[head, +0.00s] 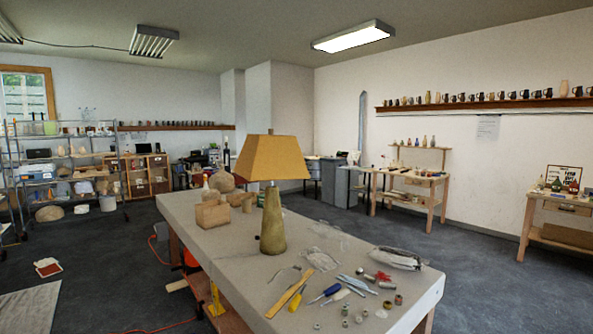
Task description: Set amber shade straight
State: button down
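The amber shade (271,158) sits on top of a lamp with an olive-tan, bottle-shaped base (272,222). The lamp stands upright near the middle of the grey worktable (205,246). The shade is a four-sided tapered form, and its lower edge looks nearly level from here. I cannot tell from this one view whether it is turned or slightly tilted. My gripper is not in view.
A wooden block (212,214) and a round vessel (222,181) stand left of the lamp. A yellow ruler (290,293), screwdriver (325,293), small fittings and a clear plastic bag (398,258) lie at the right front. Shelves (60,170) line the left; open floor (470,270) lies right.

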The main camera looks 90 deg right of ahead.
aim_at(262, 157)
jog(key=z, duration=1.9)
jog(key=i, duration=3.05)
jog(key=z, duration=0.45)
